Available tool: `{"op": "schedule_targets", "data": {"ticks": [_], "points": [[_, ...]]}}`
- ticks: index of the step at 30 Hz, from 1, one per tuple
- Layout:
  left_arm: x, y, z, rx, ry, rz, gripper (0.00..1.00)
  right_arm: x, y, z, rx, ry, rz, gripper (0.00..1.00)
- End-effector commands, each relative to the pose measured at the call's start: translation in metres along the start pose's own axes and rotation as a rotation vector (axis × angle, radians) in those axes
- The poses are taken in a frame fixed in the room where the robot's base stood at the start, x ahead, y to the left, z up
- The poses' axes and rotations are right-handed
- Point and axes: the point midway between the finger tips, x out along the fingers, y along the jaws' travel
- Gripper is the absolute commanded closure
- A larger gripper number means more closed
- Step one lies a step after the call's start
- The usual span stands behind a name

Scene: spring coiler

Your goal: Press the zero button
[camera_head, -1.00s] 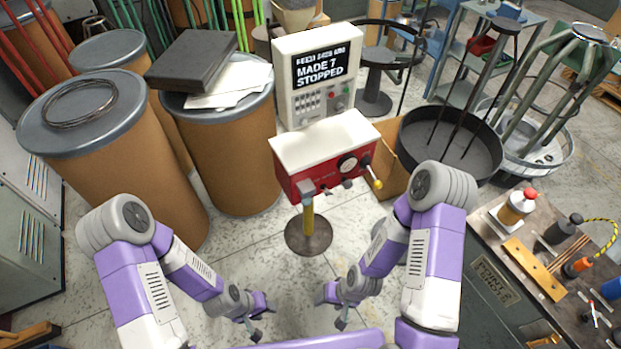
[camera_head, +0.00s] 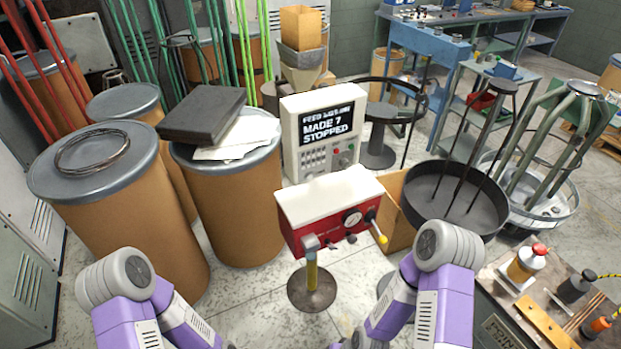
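A white control console (camera_head: 290,125) stands a little right of centre. Its dark screen (camera_head: 326,124) reads "MADE 7 STOPPED" under a line that is hard to read. Below the screen are rows of small grey buttons (camera_head: 314,158), a red button (camera_head: 337,152) and other small controls. The button labels are too small to read, so I cannot tell which one is zero. Both my arms come in from the bottom edge, in front of the console and apart from it. Both grippers lie below the picture.
A red box with a white top (camera_head: 330,197) stands on a post before the console, with a dial (camera_head: 352,217) and a yellow-knobbed lever (camera_head: 381,238). Fibre drums (camera_head: 235,215) stand left, a black round tub (camera_head: 455,205) right. A workbench (camera_head: 500,320) is at lower right.

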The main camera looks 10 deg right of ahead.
Motion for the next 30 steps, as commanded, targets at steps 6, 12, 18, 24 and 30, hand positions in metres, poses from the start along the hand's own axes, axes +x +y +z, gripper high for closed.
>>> {"op": "schedule_targets", "data": {"ticks": [6,12,18,24,30], "points": [[0.0000,0.0000,0.0000,0.000,0.000,0.000,0.57,0.0000,0.0000,0.0000,0.000,0.000,0.000,0.77],[0.0000,0.0000,0.0000,0.000,0.000,0.000,0.57,0.0000,0.0000,0.0000,0.000,0.000,0.000,1.00],[0.0000,0.0000,0.0000,0.000,0.000,0.000,0.57,0.0000,0.0000,0.0000,0.000,0.000,0.000,1.00],[0.0000,0.0000,0.0000,0.000,0.000,0.000,0.57,0.0000,0.0000,0.0000,0.000,0.000,0.000,1.00],[0.0000,0.0000,0.0000,0.000,0.000,0.000,0.57,0.0000,0.0000,0.0000,0.000,0.000,0.000,1.00]]}}
